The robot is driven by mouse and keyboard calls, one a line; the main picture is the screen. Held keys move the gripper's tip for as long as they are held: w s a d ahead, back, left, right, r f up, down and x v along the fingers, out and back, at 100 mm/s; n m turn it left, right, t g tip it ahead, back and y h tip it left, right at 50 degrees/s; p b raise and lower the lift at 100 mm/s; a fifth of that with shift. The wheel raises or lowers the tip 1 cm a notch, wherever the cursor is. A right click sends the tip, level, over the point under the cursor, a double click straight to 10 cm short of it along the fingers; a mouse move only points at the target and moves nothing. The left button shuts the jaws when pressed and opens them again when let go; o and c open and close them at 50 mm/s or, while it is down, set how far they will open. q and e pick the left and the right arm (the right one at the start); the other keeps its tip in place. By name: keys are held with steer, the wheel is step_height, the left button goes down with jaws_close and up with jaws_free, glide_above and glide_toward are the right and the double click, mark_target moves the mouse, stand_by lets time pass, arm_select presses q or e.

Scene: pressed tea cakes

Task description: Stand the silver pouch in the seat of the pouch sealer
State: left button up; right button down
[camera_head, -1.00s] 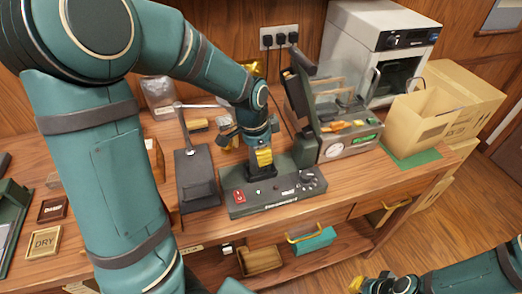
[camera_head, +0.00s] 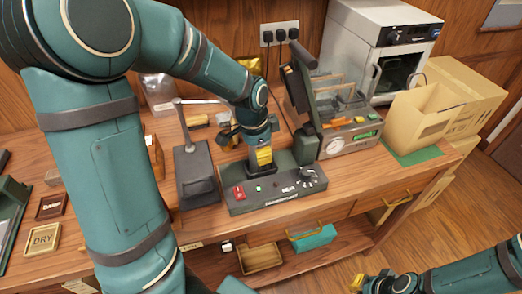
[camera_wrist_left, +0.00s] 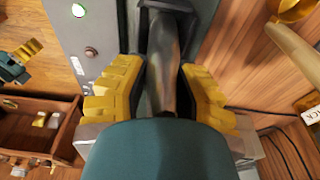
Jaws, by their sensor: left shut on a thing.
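The pouch sealer (camera_head: 272,198) is a dark base with a red button and a dial, at the front of the bench. My left gripper (camera_head: 264,157) is over it, pointing down. In the wrist view, its yellow fingers (camera_wrist_left: 158,90) are shut on a satiny grey thing that looks like the silver pouch (camera_wrist_left: 168,65). The pouch's far end is inside or just over the dark-rimmed seat (camera_wrist_left: 143,8); I cannot tell how deep. In the head view, the gripper hides most of the pouch. My right gripper (camera_head: 372,284) is low at the bottom edge, its fingers unclear.
A dark upright hinged arm (camera_head: 308,90) stands close right of my left gripper. A grey stand with a lever (camera_head: 196,175) is close left. A machine with a clear lid (camera_head: 350,140) and a paper bag (camera_head: 424,115) are farther right. A shiny silver bag (camera_head: 158,88) stands behind.

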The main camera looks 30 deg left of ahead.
arm_select(q)
steer(key=o, duration=0.9)
steer(key=r, duration=0.4)
steer(key=s+r, duration=0.1)
steer(key=r, duration=0.3)
steer(key=a+r, duration=0.1)
steer(key=r, duration=0.3)
steer(key=shift+s+a, duration=0.1)
steer(key=shift+s, duration=0.1)
